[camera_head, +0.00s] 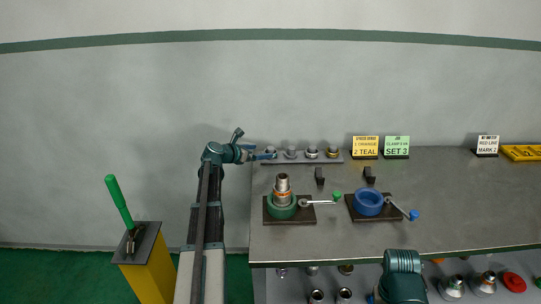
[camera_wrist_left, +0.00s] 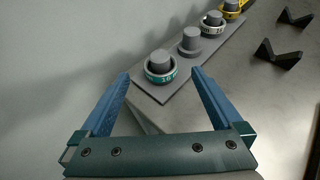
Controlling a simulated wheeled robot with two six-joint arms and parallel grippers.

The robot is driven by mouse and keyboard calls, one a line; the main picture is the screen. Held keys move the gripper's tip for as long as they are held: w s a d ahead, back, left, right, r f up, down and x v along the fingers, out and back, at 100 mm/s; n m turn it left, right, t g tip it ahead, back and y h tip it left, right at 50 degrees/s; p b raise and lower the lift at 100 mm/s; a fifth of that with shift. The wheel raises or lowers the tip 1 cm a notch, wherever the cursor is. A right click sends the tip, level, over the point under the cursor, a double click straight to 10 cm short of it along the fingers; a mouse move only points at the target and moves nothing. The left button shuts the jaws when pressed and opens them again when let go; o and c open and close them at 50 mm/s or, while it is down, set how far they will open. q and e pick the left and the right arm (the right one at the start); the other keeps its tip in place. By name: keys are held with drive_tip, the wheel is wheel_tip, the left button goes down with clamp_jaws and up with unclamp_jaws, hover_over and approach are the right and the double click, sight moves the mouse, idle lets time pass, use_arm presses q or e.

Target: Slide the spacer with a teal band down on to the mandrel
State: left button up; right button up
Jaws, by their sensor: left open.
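The spacer with a teal band (camera_wrist_left: 161,72) sits around the nearest peg of a grey rack, with the peg top showing through it. My left gripper (camera_head: 264,153) is open at the rack's left end. In the left wrist view its blue fingers (camera_wrist_left: 160,85) spread on either side of the spacer's near side; I cannot tell whether they touch it. The mandrel (camera_head: 282,182) seems to be the upright grey metal post in the green vise (camera_head: 282,207), with an orange band around it. My right gripper is not in view.
The rack (camera_wrist_left: 188,84) also has a bare peg (camera_wrist_left: 190,40), a white-and-dark-banded spacer (camera_wrist_left: 212,25) and a yellow-banded one (camera_wrist_left: 230,10). A blue vise (camera_head: 368,202) stands right of the green one. Two dark V-blocks (camera_head: 319,177) lie behind the vises. A sign (camera_head: 365,147) reads 2 TEAL.

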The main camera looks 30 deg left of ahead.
sight(268, 151)
use_arm(q)
drive_tip(key=shift+w+d+f+b, duration=0.1)
drive_tip(key=shift+w+f+b, duration=0.25)
drive_tip(key=shift+w, duration=0.05)
drive_tip(key=b+x, duration=0.1)
drive_tip(key=x, duration=0.3)
drive_tip(key=shift+f+b, duration=0.15)
drive_tip(key=shift+b, duration=0.25)
drive_tip(key=c, duration=1.4)
drive_tip(key=shift+r, duration=0.25)
drive_tip(key=shift+r+p, duration=0.9)
drive_tip(key=shift+p, duration=0.2)
drive_tip(key=shift+r+p, duration=0.85)
drive_tip(key=shift+p, duration=0.05)
drive_tip(key=s+d, duration=0.3)
drive_tip(key=d, duration=0.1)
drive_tip(key=s+d, duration=0.4)
drive_tip(key=s+d+r+p, duration=0.1)
drive_tip(key=s+d, duration=0.3)
drive_tip(key=shift+r, duration=0.2)
